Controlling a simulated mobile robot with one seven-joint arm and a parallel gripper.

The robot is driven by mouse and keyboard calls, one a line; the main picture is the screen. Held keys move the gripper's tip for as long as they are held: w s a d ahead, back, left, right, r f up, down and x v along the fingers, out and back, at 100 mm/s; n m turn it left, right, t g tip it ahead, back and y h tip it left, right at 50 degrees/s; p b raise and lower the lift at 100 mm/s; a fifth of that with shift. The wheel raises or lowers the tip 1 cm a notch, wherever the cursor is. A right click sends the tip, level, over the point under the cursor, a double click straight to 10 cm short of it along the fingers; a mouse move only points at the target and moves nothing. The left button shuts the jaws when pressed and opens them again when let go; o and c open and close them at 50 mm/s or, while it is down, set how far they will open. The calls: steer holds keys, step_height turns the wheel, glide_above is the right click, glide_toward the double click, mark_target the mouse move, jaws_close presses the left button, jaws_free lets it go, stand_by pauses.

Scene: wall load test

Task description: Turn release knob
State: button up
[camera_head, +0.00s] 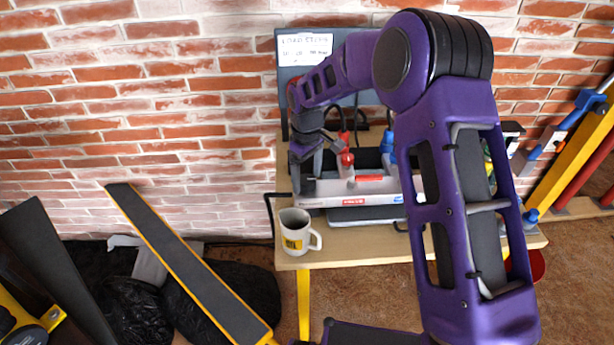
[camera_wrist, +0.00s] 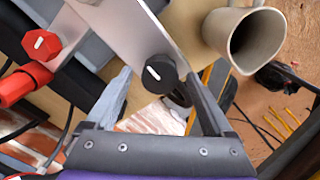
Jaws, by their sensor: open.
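A black round knob with a white mark (camera_wrist: 158,72) sits on the end of a grey metal panel (camera_wrist: 112,28) in the wrist view. A red knob (camera_wrist: 41,45) is at the upper left of that view. I cannot tell by a label which one is the release knob. My gripper (camera_wrist: 160,84) is open and empty, with its two grey fingers on either side of the black knob in the picture; contact is not visible.
A pale mug (camera_head: 296,232) stands on the wooden table (camera_head: 352,252) just in front of the device, close to my gripper; it also shows in the wrist view (camera_wrist: 246,38). A red cylindrical part (camera_wrist: 20,85) is left of the panel. A brick wall (camera_head: 200,120) stands behind.

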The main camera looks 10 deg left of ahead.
mark_target(307, 179)
step_height(307, 179, up, 17)
steer(key=p, duration=0.1)
stand_by(0.4)
